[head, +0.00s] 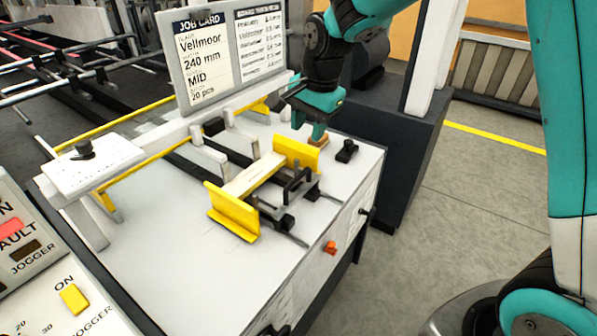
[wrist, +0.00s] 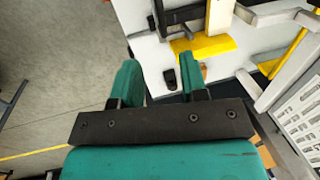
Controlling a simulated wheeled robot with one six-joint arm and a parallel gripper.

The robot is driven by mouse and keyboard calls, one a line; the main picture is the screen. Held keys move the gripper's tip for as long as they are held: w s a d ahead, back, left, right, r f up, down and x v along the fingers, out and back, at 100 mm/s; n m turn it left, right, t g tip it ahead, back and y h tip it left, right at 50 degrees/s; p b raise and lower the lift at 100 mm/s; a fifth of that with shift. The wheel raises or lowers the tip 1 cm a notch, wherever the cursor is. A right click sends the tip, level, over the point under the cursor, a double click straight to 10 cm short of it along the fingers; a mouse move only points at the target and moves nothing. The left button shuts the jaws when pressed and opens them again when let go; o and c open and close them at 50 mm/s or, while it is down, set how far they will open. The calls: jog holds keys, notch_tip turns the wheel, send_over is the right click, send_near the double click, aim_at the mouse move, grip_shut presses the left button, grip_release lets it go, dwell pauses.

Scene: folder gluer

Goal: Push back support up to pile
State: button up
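What looks like the back support is a carriage with two upright yellow plates joined by a cream crossbar (head: 253,176). It stands on dark rails on the white table, with a black handle (head: 299,184) on its near right side. My gripper (head: 318,134) is above the table, close by the far yellow plate (head: 297,155); I cannot tell if they touch. In the wrist view my gripper (wrist: 160,82) has its two fingers apart with nothing held between them. A yellow plate (wrist: 205,46) shows just beyond the fingers. I cannot make out a pile of blanks.
A black knob (head: 347,150) stands on the table right of my gripper. White upright fins (head: 209,158) stand left of the carriage. A job card board (head: 222,55) rises behind. An orange knob (head: 330,247) is at the table's front edge. Floor on the right is clear.

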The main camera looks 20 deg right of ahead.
aim_at(297, 178)
jog(key=f, duration=0.4)
jog(key=w+a+f+p, duration=0.1)
jog(key=f, duration=0.4)
jog(key=w+f, duration=0.1)
jog(key=f, duration=0.4)
jog(key=shift+w+a+p, duration=0.15)
jog(key=shift+a+p, duration=0.15)
jog(key=shift+p, duration=0.05)
grip_shut()
